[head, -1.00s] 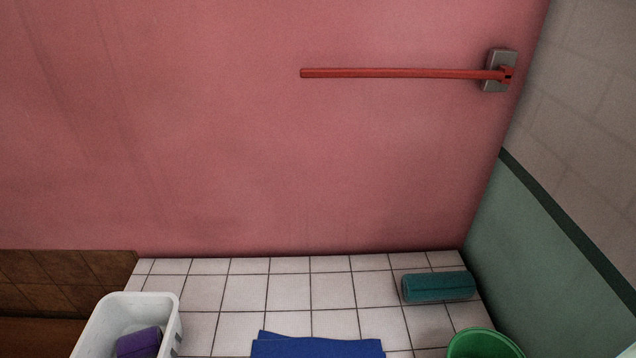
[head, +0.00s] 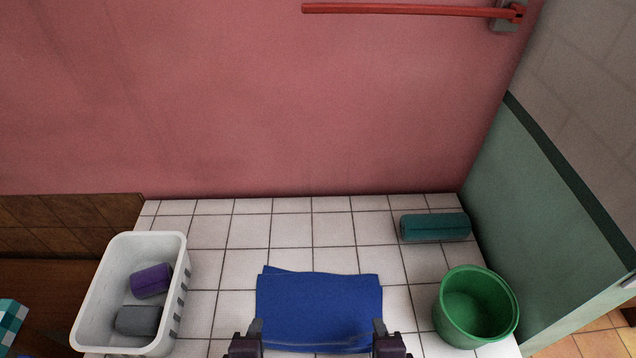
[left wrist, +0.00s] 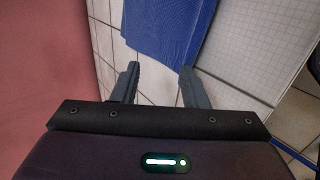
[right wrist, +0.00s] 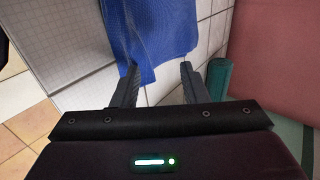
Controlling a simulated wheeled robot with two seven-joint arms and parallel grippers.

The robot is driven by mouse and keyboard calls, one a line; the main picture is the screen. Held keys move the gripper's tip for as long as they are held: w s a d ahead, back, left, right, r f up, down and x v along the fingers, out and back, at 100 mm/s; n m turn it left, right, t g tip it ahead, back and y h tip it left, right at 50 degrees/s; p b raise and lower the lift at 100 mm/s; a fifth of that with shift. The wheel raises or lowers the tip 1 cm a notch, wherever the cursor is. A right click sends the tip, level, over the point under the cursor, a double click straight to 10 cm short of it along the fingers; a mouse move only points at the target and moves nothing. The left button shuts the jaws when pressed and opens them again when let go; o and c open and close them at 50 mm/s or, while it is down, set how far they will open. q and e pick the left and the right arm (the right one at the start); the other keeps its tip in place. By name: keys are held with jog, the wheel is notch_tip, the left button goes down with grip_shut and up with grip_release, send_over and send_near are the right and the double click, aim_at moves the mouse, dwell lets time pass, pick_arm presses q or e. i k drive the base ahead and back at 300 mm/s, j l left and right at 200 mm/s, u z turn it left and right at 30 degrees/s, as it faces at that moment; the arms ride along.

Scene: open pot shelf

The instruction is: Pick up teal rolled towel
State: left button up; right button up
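The teal rolled towel (head: 435,227) lies on the white tiled surface at the back right, near the pink wall. Part of it also shows in the right wrist view (right wrist: 219,78), just right of the fingers. My right gripper (right wrist: 160,68) is open and empty; in the head view it (head: 379,327) is at the bottom, nearer than the towel and to its left. My left gripper (left wrist: 160,68) is open and empty, at the bottom of the head view (head: 255,327), left of the right one.
A blue cloth (head: 318,305) lies flat in the middle. A green bucket (head: 475,307) stands in front of the towel, close to the right wall. A white basket (head: 90,290) with purple and grey rolls stands at the left. A red bar (head: 400,9) is on the pink wall.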

aim_at(429, 225)
jog(key=k, duration=1)
